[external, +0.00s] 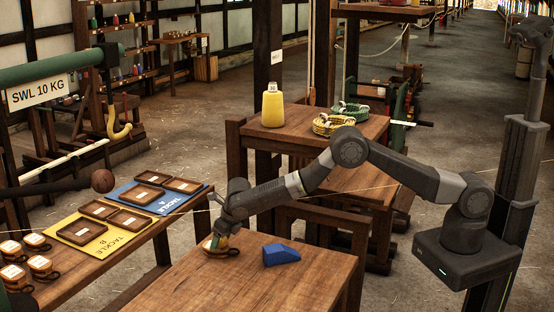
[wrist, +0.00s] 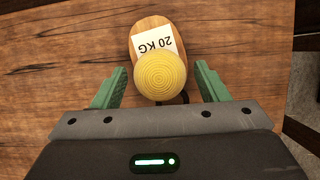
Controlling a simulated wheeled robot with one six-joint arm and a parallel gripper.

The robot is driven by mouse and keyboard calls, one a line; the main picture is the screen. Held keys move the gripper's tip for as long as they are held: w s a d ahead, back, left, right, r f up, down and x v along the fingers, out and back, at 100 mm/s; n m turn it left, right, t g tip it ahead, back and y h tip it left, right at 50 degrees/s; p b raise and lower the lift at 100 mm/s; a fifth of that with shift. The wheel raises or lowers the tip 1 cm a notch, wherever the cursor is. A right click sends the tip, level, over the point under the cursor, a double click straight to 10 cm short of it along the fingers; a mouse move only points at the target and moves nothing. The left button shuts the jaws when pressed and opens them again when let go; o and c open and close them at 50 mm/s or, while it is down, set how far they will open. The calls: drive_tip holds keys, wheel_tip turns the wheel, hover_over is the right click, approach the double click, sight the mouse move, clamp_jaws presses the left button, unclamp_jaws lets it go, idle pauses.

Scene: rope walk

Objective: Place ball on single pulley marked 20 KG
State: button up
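A wooden pulley (wrist: 147,24) with a white label reading 20 KG lies on the brown table in the wrist view; the label is upside down there. A yellow ball (wrist: 160,77) with a ringed surface covers the lower part of the pulley and appears to rest on it. My gripper (wrist: 160,68) has its green fingers on either side of the ball, with a narrow gap on each side. In the external view my gripper (external: 217,242) is low at the near table's left back, over the pulley (external: 229,253); the ball is mostly hidden there.
A blue wedge (external: 281,254) lies on the same table, right of my gripper. The left bench holds a yellow TACKLE B mat (external: 98,240), a blue TACKLE A mat (external: 167,207) with trays, and several labelled pulleys (external: 41,266). The table front is clear.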

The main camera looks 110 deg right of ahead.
drive_tip(key=shift+r, duration=0.1)
drive_tip(key=shift+r, duration=0.2)
drive_tip(key=b+v, duration=0.1)
drive_tip(key=v, duration=1.1)
drive_tip(key=shift+f, duration=0.15)
drive_tip(key=p+x, duration=0.1)
drive_tip(key=x, duration=1.1)
drive_tip(key=shift+f, duration=0.2)
drive_tip(key=shift+r, duration=0.2)
